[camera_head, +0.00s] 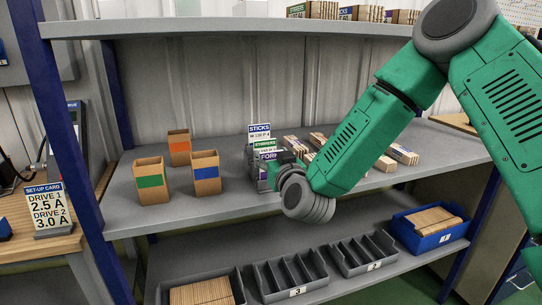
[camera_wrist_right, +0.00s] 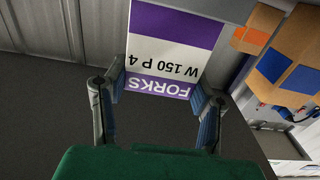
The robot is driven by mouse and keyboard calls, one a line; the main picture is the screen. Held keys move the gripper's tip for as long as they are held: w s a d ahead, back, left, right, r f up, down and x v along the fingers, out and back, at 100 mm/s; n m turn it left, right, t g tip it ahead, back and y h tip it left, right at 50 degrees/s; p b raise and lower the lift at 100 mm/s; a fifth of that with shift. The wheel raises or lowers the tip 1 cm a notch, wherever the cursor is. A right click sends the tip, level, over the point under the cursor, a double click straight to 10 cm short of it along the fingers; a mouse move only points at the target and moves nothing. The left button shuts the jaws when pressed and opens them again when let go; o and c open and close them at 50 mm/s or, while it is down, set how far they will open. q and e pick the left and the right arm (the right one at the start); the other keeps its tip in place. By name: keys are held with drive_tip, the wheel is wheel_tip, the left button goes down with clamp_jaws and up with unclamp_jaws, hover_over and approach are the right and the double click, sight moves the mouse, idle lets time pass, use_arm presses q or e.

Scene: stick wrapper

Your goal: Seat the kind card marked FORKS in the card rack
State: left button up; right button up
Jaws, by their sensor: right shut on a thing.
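The FORKS card (camera_head: 267,156), white with a purple band, stands in front of the STIRRERS card (camera_head: 268,145) and the STICKS card (camera_head: 260,129) at the grey card rack (camera_head: 252,168) on the middle shelf. My right gripper (camera_head: 273,171) is shut on the FORKS card. In the right wrist view the FORKS card (camera_wrist_right: 172,50) shows upside down between the two fingers of my right gripper (camera_wrist_right: 160,93). The card's lower part and much of the rack are hidden by my gripper in the head view, so I cannot tell whether the card touches the rack. My left gripper is not in view.
Boxes with green (camera_head: 151,181), orange (camera_head: 179,147) and blue (camera_head: 206,173) labels stand left of the rack. Several wrapped bundles (camera_head: 403,154) lie to the right. Grey trays (camera_head: 290,275) and a blue bin (camera_head: 430,228) sit on the lower shelf.

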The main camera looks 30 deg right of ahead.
drive_tip(key=shift+f+b, duration=0.45)
drive_tip(key=shift+f, duration=0.25)
drive_tip(key=o, duration=1.3)
drive_tip(key=v, duration=1.2)
drive_tip(key=shift+f, duration=0.1)
